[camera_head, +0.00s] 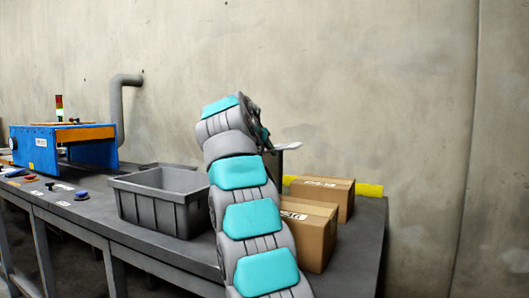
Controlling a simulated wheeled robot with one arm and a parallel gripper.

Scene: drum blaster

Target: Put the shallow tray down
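My arm rises through the middle of the picture and hides most of my gripper (264,135), which is at its far upper end. A thin pale edge (288,146) sticks out to the right of the gripper, above the table. It may be the shallow tray seen almost edge-on, but most of it is hidden. Whether the gripper's fingers hold it cannot be seen. The dark grey table (160,240) runs along the wall below.
A deep grey bin (150,207) stands left of my arm. Two cardboard boxes (323,197) (314,240) stand to its right, with a yellow bar (369,190) behind. A blue machine (42,148) and small buttons (82,195) are at the left. Bare table shows at the right end.

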